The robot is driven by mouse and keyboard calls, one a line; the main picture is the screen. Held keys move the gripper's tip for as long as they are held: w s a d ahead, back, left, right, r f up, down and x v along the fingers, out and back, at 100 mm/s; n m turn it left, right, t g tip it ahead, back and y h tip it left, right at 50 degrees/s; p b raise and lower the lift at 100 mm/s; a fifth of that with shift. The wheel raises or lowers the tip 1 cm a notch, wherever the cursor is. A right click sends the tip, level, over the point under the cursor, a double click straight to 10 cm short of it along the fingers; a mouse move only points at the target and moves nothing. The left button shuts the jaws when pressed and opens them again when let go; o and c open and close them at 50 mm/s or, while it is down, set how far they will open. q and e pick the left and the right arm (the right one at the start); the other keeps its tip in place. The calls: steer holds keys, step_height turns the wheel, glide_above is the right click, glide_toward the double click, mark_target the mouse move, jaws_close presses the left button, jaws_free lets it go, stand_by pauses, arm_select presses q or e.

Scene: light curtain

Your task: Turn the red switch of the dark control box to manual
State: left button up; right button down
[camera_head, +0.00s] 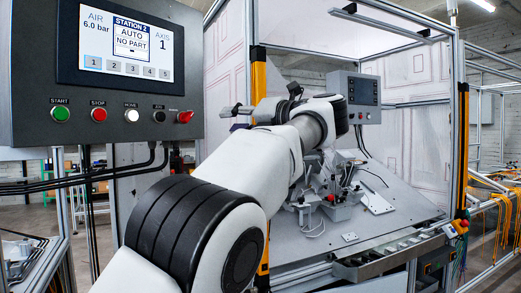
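The dark control box (30,75) fills the upper left of the head view. Its screen reads STATION 2, AUTO, NO PART. The red switch (185,117) sits at the right end of the box's bottom row; its small label is unreadable. My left arm rises from the bottom and bends back, so that my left gripper (232,119) points left, a short way right of the red switch. A gap shows between gripper and box in the picture. The fingers are small and partly overlapped, so I cannot tell their opening. My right gripper is not in view.
The same row holds a green START button (61,114), a red STOP button (98,114), a white button (132,115) and a black one (159,117). Cables hang below the box. A yellow-black post (258,75) and a grey worktable (395,222) with fixtures stand to the right.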

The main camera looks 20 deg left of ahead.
mark_target(190, 117)
arm_select(q)
steer(key=a, duration=0.3)
steer(key=s+a, duration=0.1)
steer(key=a, duration=0.3)
steer(key=a+r+p, duration=0.1)
steer(key=a, duration=0.2)
steer(key=shift+s+a+r, duration=0.1)
steer(key=shift+s+a, duration=0.05)
steer(key=shift+s, duration=0.1)
steer(key=shift+s+a+n, duration=0.15)
steer(key=shift+a+n, duration=0.15)
steer(key=shift+a, duration=0.15)
steer(key=shift+d, duration=0.1)
steer(key=shift+c, duration=0.3)
steer(key=shift+d, duration=0.15)
jaws_close()
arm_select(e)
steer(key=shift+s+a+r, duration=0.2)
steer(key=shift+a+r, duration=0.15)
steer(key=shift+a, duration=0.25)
